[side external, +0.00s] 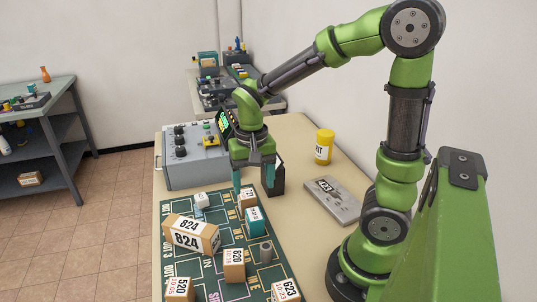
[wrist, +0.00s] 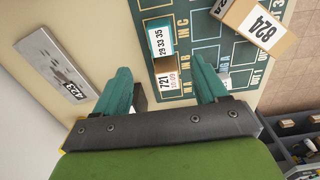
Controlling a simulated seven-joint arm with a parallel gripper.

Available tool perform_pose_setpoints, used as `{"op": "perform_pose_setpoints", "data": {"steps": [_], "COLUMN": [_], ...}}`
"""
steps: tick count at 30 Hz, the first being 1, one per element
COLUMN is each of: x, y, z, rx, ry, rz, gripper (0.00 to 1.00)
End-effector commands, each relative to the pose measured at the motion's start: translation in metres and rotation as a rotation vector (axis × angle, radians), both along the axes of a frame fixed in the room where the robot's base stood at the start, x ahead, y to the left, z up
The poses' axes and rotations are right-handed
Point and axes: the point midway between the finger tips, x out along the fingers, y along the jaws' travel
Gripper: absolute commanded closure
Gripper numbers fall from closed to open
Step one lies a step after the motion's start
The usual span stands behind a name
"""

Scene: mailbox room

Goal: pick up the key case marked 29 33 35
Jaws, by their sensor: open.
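The key case marked 29 33 35 is a teal box with a white label. In the wrist view the key case (wrist: 159,36) is at the upper middle, beyond the open fingers. In the side external view the key case (side external: 254,221) stands on the green mat, nearer the camera than my gripper. My gripper (side external: 254,174) points down over the mat's far end, open and apart from the case. In the wrist view the fingers of my gripper (wrist: 161,80) are spread, with a box marked 721 (wrist: 168,77) showing between them.
Cardboard boxes 824 (side external: 190,235), 820 (side external: 234,265), 520 (side external: 180,289) and 623 (side external: 286,291) stand on the mat (side external: 213,277).

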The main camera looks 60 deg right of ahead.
Motion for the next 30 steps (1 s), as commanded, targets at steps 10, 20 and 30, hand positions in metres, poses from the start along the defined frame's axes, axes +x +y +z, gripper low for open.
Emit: {"op": "perform_pose_setpoints", "data": {"steps": [10,20,30], "x": [-0.001,-0.002,-0.001], "y": [0.0,0.003,0.003], "z": [-0.065,-0.098,-0.125], "rx": [0.001,0.001,0.001], "ry": [0.002,0.005,-0.001], "rz": [0.001,0.001,0.0], "gripper": [0.28,0.28,0.28]}}
